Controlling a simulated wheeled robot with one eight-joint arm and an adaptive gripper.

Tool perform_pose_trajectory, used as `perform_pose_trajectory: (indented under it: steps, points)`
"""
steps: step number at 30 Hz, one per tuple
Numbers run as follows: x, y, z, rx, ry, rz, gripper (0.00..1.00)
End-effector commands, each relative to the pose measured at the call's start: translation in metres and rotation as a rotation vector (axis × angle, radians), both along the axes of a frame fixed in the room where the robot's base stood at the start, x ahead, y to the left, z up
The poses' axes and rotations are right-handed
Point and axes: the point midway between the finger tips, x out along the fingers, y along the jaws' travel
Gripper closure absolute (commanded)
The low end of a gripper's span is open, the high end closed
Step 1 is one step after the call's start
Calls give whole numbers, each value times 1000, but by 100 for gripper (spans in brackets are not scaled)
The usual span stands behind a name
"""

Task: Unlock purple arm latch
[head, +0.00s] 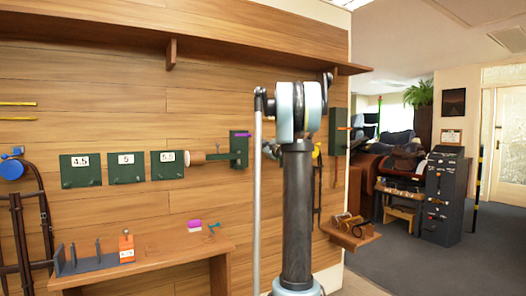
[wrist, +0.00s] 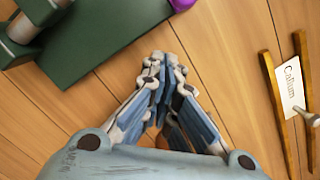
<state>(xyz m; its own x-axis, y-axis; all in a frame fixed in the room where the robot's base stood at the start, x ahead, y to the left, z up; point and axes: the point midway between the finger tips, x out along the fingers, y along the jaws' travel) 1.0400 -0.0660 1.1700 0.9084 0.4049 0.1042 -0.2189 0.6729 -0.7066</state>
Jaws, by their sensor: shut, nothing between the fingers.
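A purple latch (head: 241,135) sits at the top of a dark green wall plate (head: 238,160). A green arm with a pale brown cylinder (head: 194,158) reaches left from this plate. In the wrist view only a bit of the purple latch (wrist: 182,5) shows at the top edge, beside the end of the green plate (wrist: 105,40). My gripper (wrist: 163,62) is shut and empty, with its fingertips together over the wooden wall, below and slightly left of the purple bit. It looks apart from the latch.
Small green plates marked 4.5, 5 and 5.5 (head: 125,168) hang left of the latch. A label card (wrist: 291,88) between wooden strips is at the right of the wrist view.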

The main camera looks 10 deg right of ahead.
Motion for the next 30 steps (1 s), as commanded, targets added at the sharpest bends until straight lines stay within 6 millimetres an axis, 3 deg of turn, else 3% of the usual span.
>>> perform_pose_trajectory:
  steps: [1,13,30]
  points:
    - [6,4,1,0,0,3,100]
    - [-19,19,23,0,0,1,100]
    - [-22,21,26,-7,-2,1,100]
